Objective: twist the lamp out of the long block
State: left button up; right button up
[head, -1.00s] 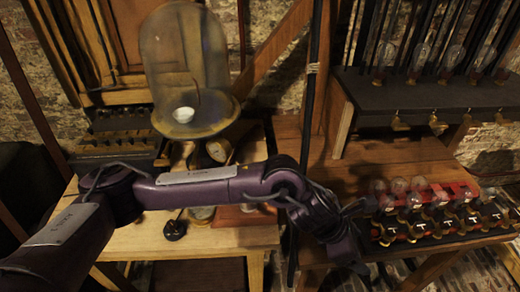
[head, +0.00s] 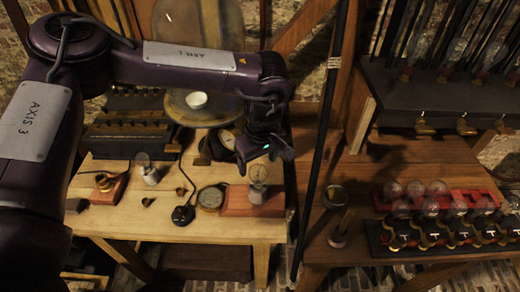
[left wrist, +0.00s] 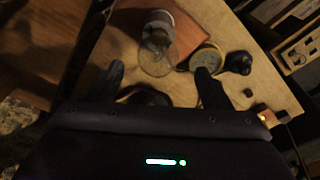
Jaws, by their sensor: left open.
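A clear glass lamp (head: 257,176) stands upright in the reddish-brown long block (head: 232,203) at the right end of the wooden table. In the left wrist view the lamp (left wrist: 157,44) shows its glass bulb facing me, with the block (left wrist: 192,35) behind it. My left gripper (head: 265,152) is just above the lamp, fingers pointing down. In the wrist view its two fingers (left wrist: 160,82) are spread apart, with the bulb beyond and roughly between their tips. Contact with the glass does not show. My right gripper is not in view.
A round brass dial (head: 210,198) and a black switch (head: 183,215) lie left of the block. A smaller block (head: 108,188) and another bulb (head: 147,168) stand farther left. A glass bell jar (head: 196,100) is behind. Racks of bulbs (head: 440,215) stand at the right.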

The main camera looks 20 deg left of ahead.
aim_at(258, 165)
pick_arm(q)
jog(key=f, duration=0.2)
jog(key=f+p, duration=0.1)
jog(key=shift+w+a+f, duration=0.2)
jog(key=shift+w+f, duration=0.1)
jog(key=shift+f, duration=0.55)
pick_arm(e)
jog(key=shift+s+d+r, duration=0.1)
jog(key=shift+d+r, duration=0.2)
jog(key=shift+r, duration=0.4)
pick_arm(q)
jog(key=c, duration=1.1)
jog(key=n, duration=0.4)
jog(key=shift+p, duration=0.3)
jog(key=shift+n+g, duration=0.3)
jog(key=shift+n, duration=0.9)
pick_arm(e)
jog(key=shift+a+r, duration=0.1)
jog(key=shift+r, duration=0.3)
